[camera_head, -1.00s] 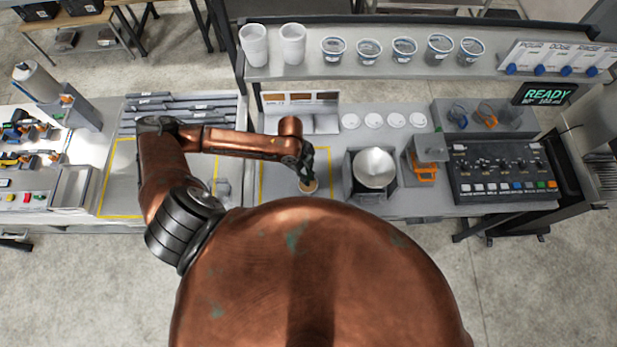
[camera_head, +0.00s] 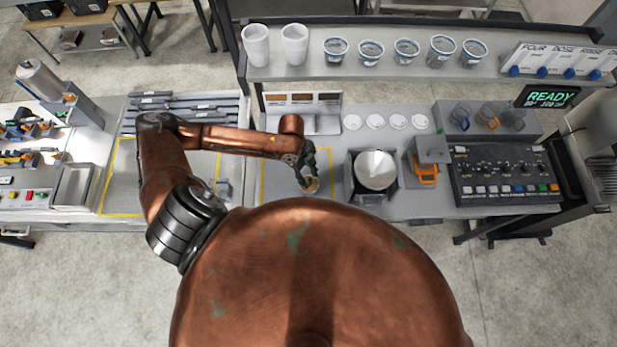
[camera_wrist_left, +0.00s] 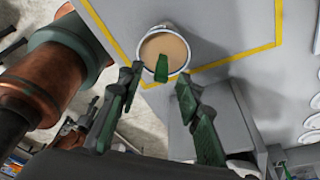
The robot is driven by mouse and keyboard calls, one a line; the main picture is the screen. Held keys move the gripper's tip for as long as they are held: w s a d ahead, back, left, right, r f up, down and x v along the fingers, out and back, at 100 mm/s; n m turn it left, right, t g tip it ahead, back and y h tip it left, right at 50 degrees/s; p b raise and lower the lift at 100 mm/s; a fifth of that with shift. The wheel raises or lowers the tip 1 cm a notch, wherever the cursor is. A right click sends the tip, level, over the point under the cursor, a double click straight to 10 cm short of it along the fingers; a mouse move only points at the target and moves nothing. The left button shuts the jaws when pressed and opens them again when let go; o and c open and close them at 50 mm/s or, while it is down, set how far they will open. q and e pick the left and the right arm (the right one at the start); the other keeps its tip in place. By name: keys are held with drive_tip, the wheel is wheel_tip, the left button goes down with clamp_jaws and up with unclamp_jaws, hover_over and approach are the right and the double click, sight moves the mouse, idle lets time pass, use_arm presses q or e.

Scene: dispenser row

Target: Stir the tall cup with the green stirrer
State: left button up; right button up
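A cup (camera_wrist_left: 183,39) of tan liquid stands on the grey counter, seen from above in the left wrist view; its height is hard to judge. The left gripper also shows in the head view (camera_head: 310,180).
A blender-like station with a silver bowl (camera_head: 375,170) stands right of the cup. Further right are an orange-fronted device (camera_head: 425,174) and a control panel (camera_head: 505,175). A shelf (camera_head: 400,70) with several cups runs behind. The yellow-outlined area left of the gripper is clear.

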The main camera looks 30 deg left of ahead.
use_arm(q)
drive_tip(key=v, duration=1.1)
